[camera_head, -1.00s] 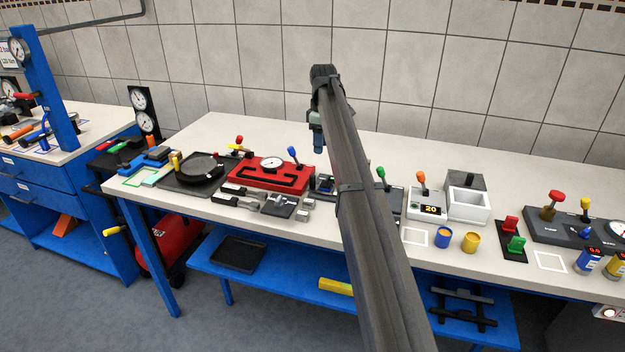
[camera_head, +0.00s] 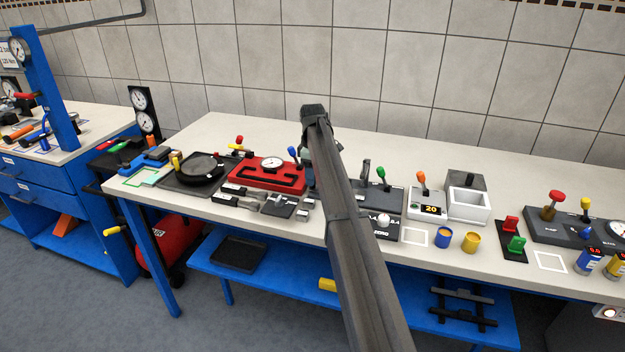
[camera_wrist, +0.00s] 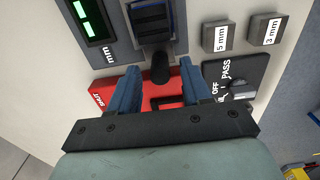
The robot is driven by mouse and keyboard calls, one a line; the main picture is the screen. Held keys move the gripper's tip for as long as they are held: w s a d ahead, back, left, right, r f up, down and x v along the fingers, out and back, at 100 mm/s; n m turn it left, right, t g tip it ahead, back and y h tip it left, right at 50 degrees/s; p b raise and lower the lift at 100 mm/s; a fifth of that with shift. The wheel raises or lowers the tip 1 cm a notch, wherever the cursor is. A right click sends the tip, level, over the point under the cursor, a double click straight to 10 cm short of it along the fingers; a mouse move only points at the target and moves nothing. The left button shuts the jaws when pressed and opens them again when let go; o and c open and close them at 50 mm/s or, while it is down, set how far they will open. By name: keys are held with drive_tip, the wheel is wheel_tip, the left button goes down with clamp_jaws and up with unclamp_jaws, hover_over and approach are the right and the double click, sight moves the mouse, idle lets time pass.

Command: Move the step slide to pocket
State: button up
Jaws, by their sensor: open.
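In the wrist view, the two blue fingers of my gripper (camera_wrist: 160,72) are apart, one on each side of a black knob (camera_wrist: 160,66). I cannot tell whether they touch it. The knob stands at the near end of a dark, blue-edged piece (camera_wrist: 152,22), which may be the step slide. A red plate (camera_wrist: 160,104) with a white label lies beneath the fingers. No part is clearly marked as the pocket. In the head view, my arm hides most of the gripper and what lies below it.
Grey blocks marked 5 mm (camera_wrist: 218,36) and 3 mm (camera_wrist: 264,29) sit at the right. A black PASS/OFF panel (camera_wrist: 238,75) is below them. A green display (camera_wrist: 88,20) is at the left. A red gauge fixture (camera_head: 268,176) stands left of my arm in the head view.

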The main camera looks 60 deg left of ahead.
drive_tip(key=shift+f, duration=1.05)
clamp_jaws()
